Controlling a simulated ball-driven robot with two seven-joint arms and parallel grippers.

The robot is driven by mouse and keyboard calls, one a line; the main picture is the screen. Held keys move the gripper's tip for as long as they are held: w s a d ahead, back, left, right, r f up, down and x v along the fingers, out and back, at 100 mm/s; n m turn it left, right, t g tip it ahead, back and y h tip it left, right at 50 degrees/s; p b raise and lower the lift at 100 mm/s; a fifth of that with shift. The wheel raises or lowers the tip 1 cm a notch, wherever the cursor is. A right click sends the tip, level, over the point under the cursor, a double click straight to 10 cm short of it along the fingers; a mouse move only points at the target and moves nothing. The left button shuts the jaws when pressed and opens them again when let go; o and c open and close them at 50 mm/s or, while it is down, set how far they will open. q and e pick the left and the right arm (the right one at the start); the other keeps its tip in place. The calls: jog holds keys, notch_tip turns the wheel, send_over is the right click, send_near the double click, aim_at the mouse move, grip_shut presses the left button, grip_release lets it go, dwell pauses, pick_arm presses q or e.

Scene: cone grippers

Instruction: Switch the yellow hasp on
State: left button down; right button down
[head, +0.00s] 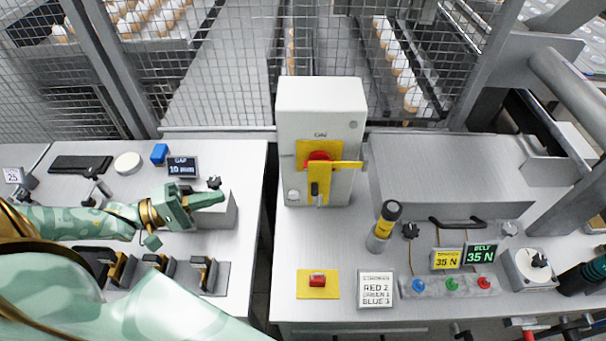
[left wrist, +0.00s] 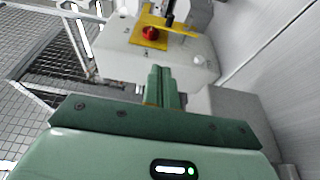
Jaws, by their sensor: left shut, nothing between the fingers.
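The yellow hasp (head: 318,179) is on the front of a white box (head: 318,108) at the back middle. It has a yellow backing plate, a red knob (head: 318,158) and a yellow bar (head: 348,164) sticking out to the right. A dark, padlock-like piece hangs in front of its lower strip. The hasp also shows at the top of the left wrist view (left wrist: 152,22), with the red knob. My left gripper (head: 222,197) is shut and empty, left of the box and apart from it, its fingers pointing right. Its fingers show in the left wrist view (left wrist: 160,72).
A grey block (head: 220,213) is close by my left gripper. A gap separates the two tables. Wire mesh stands behind.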

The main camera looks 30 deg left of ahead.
pick_arm(q)
jog(key=shift+s+r, duration=0.15)
jog(key=b+x, duration=0.2)
jog(key=x, duration=1.8)
